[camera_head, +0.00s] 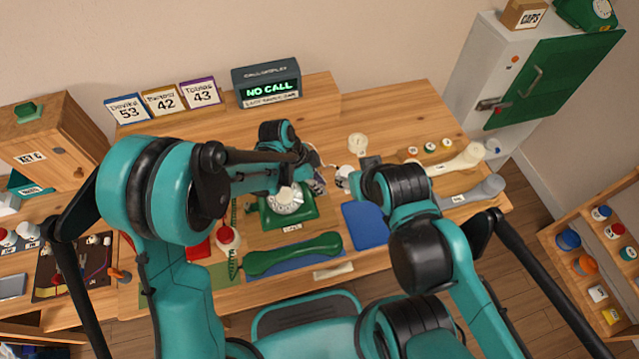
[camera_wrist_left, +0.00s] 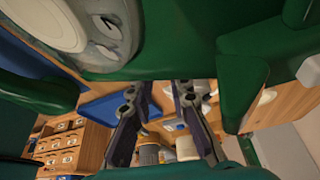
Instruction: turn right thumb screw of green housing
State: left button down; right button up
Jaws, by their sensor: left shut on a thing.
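The green housing (camera_head: 301,216) is a dial phone body with a pale dial (camera_head: 284,199). It stands on the table in the middle of the head view. In the left wrist view the green housing (camera_wrist_left: 165,62) fills the upper part. My left gripper (camera_head: 317,183) is at the housing's right side, its fingertips (camera_wrist_left: 162,90) against the housing's edge. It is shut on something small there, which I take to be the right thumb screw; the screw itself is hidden. My right gripper (camera_head: 369,164) is to the right, apart from the housing; its jaws are too small to read.
A green handset (camera_head: 292,254) lies in front of the housing. A blue mat (camera_head: 365,225) lies to its right. A pale handset (camera_head: 458,159) and a grey one (camera_head: 475,191) lie farther right. The call display (camera_head: 267,84) stands at the back.

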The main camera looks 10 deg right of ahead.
pick_arm(q)
jog(key=n+t, duration=0.1)
jog(key=n, duration=0.2)
jog(key=shift+s+n+b, duration=0.1)
jog(key=shift+n+b, duration=0.2)
jog(key=shift+b, duration=0.1)
jog(key=n+t, duration=0.1)
jog(key=n, duration=0.2)
jog(key=shift+n+t+b, duration=0.3)
jog(key=shift+t+b, duration=0.05)
jog(key=shift+t, duration=0.05)
jog(key=n+t+y, duration=0.1)
jog(key=n, duration=0.2)
jog(key=shift+s+d+n, duration=0.1)
jog(key=shift+n, duration=0.2)
jog(key=shift+n+t+y+b, duration=0.5)
jog(key=shift+n+y, duration=0.1)
jog(key=shift+n, duration=1.2)
jog(key=c, duration=1.4)
grip_release()
jog(key=shift+v, duration=4)
